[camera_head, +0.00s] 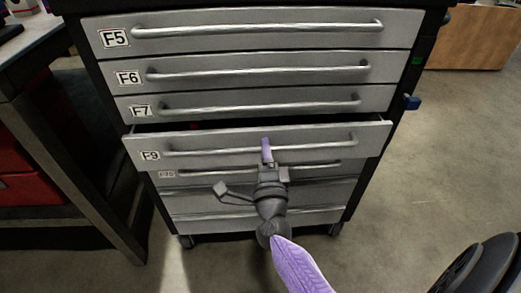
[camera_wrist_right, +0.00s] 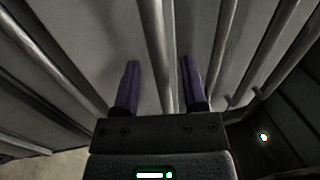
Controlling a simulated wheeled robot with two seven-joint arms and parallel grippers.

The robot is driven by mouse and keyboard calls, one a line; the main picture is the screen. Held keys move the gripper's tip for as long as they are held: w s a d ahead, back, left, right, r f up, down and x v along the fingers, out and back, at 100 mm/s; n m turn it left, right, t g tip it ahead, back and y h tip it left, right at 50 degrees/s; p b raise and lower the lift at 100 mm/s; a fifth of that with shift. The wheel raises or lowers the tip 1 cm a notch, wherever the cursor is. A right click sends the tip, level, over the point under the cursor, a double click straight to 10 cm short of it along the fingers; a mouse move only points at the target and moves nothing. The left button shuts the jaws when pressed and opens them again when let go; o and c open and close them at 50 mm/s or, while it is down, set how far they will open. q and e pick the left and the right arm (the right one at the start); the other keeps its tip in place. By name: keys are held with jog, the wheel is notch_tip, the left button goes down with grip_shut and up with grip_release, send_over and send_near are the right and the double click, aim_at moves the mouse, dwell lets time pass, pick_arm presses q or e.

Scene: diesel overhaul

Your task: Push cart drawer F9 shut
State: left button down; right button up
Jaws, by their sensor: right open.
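Cart drawer F9 (camera_head: 220,141) stands out from the grey cart front, with a dark gap above it. Its silver bar handle (camera_head: 310,144) runs across its face. My right gripper (camera_head: 267,151) is in front of drawer F9, its purple fingertips at the middle of the handle. In the right wrist view the gripper (camera_wrist_right: 160,75) is open, and a silver bar (camera_wrist_right: 158,45) runs between its two fingers without being clamped. I cannot tell whether the fingertips touch the drawer face. My left gripper is not in view.
Drawers F5 (camera_head: 250,48), F6 (camera_head: 250,87) and F7 (camera_head: 250,114) above look shut. More drawers lie below, partly hidden by my right arm. A dark workbench (camera_head: 62,130) stands at the left. Floor at the right is open.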

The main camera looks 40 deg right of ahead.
jog(key=shift+w+d+r, duration=0.15)
jog(key=shift+w+d, duration=0.2)
jog(key=shift+w, duration=0.15)
grip_shut()
dwell(0.8)
dwell(0.4)
